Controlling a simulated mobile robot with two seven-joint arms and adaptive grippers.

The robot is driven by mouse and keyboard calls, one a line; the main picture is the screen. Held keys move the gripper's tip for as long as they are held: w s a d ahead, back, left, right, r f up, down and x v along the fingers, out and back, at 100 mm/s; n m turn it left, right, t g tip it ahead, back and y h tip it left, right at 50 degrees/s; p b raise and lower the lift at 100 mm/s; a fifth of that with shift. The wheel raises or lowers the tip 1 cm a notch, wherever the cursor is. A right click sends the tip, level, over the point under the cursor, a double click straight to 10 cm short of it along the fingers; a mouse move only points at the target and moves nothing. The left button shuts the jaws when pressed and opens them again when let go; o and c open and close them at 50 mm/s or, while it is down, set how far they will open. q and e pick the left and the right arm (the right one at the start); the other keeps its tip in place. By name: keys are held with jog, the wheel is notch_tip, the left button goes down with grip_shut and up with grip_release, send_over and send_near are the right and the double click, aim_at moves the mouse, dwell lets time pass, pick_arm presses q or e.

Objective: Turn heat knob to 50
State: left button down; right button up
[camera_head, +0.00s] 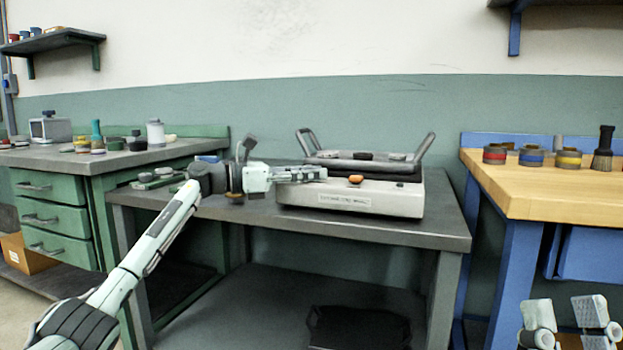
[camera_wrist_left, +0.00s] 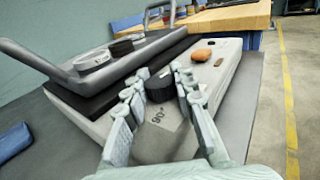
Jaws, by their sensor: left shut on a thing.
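My left gripper (camera_head: 318,174) reaches the machine's front left from the left. The left wrist view shows its two fingers (camera_wrist_left: 158,92) on either side of the knob, shut on it. The knob's pointer is hard to make out. My right gripper (camera_head: 567,312) is low at the bottom right, fingers apart and empty.
An orange knob (camera_head: 355,179) is to the right on the machine's front; it also shows in the left wrist view (camera_wrist_left: 201,55). Metal handles (camera_head: 424,147) stick up above the machine. A wooden-topped blue bench (camera_head: 540,195) stands right, a green cabinet (camera_head: 50,215) left.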

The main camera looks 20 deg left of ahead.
pick_arm(q)
jog(key=shift+r+m+g+h+p, duration=0.1)
jog(key=shift+m+g+h+p, duration=0.25)
jog(key=shift+m+g+h, duration=0.55)
jog(key=shift+m+g+p, duration=0.35)
jog(key=shift+m+g, duration=0.25)
jog(key=shift+g, duration=0.6)
pick_arm(e)
jog(key=shift+w+a+f+g, duration=0.3)
jog(key=shift+w+f+g, duration=0.1)
jog(key=shift+w+g, duration=0.2)
jog(key=shift+w+a+f+g, duration=0.35)
jog(key=shift+w+g, duration=0.15)
jog(key=shift+g, duration=0.1)
pick_arm(q)
jog(key=c, duration=1.2)
grip_release()
jog(key=shift+f+n+t, duration=0.25)
jog(key=shift+n+t, duration=0.05)
jog(key=shift+t, duration=0.2)
pick_arm(e)
jog(key=shift+f, duration=0.3)
